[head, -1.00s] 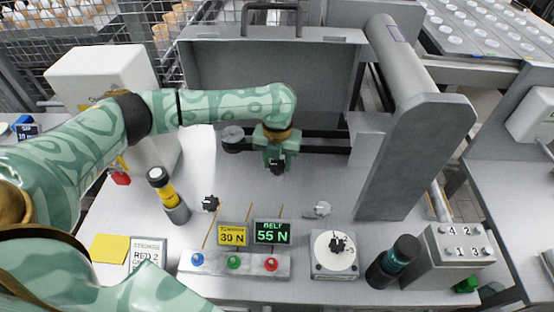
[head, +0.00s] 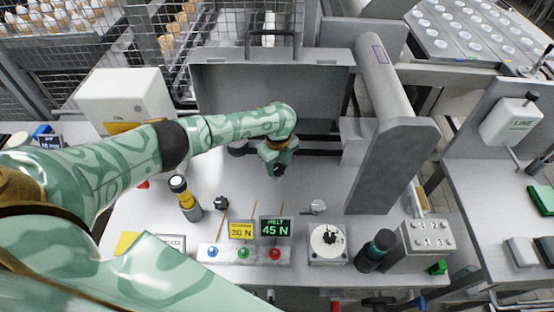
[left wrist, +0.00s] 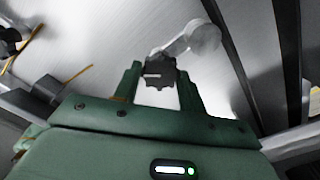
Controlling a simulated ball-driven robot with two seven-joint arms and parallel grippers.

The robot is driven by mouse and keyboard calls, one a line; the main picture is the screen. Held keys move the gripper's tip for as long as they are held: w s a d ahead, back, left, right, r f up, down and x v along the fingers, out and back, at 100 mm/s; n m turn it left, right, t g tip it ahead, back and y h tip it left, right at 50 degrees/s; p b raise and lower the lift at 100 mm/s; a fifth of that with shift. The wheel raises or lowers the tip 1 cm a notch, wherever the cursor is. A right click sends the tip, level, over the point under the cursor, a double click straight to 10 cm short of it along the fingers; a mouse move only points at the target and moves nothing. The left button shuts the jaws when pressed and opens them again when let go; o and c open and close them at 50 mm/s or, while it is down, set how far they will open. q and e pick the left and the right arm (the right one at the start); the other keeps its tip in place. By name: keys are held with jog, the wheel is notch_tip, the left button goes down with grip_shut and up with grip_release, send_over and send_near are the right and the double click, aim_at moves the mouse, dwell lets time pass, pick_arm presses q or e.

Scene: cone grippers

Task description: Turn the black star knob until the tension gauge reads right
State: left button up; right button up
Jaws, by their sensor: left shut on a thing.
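My left gripper (head: 279,170) is in the middle of the bench, in front of the grey housing. In the left wrist view, its two green fingers (left wrist: 160,88) are shut on a black star knob (left wrist: 160,71) with a white mark; in the head view the hand mostly hides this knob. The green-lit belt gauge (head: 275,228) reads 45 N. The yellow tension card (head: 240,230) beside it reads 30 N. My right gripper is not in view.
A second black knob (head: 221,202) is left of the gauge. A white dial (head: 328,244) with a black knob on top is to the right. A yellow-black cylinder (head: 185,198) stands at left, a grey roller (head: 383,75) behind. A button strip (head: 230,255) lies in front.

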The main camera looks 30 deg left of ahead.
pick_arm(q)
jog(key=n+p, duration=0.3)
jog(key=n, duration=0.2)
jog(key=shift+r+n, duration=0.15)
jog(key=shift+n, duration=0.15)
jog(key=n+p, duration=0.1)
jog(key=n, duration=0.4)
jog(key=shift+w+n+p, duration=0.1)
jog(key=shift+n+p, duration=0.2)
jog(key=shift+p, duration=0.05)
jog(key=n, duration=0.4)
jog(key=shift+p, duration=0.35)
jog(key=n, duration=0.4)
jog(key=shift+a+n, duration=0.1)
jog(key=shift+n, duration=0.5)
jog(key=o, duration=1)
